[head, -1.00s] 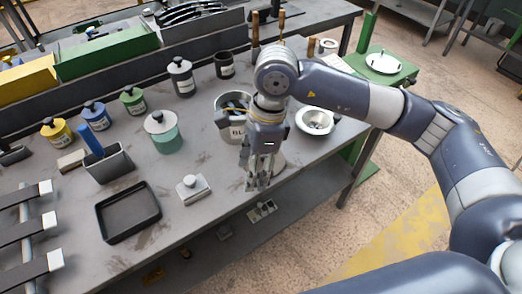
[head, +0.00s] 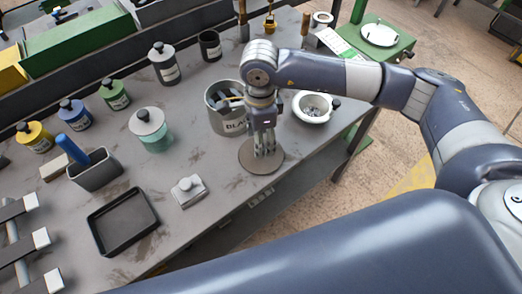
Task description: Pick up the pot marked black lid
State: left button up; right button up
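A grey metal pot (head: 222,121) with a label reading "BLA…" stands on the workbench. The rest of its label is hidden behind my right gripper. The pot is open at the top, with a dark thing and a yellowish strip at its mouth. My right gripper (head: 265,155) points down in front of the pot, over a flat round grey disc (head: 249,164) on the bench. I cannot tell whether its fingers touch the disc or how far apart they are. No pot is seen in it. My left gripper is not in view.
Lidded jars, yellow (head: 37,141), blue (head: 75,117), green (head: 116,98), grey (head: 165,70) and mint (head: 155,139), stand left of the pot. A black tray (head: 98,238) and white block (head: 188,192) lie nearer. A white bowl (head: 312,106) is right.

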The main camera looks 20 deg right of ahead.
jog(key=f, duration=0.2)
jog(key=f+p, duration=0.1)
jog(key=shift+w+d+f, duration=0.1)
jog(key=shift+d+f, duration=0.1)
jog(key=shift+f, duration=0.15)
grip_shut()
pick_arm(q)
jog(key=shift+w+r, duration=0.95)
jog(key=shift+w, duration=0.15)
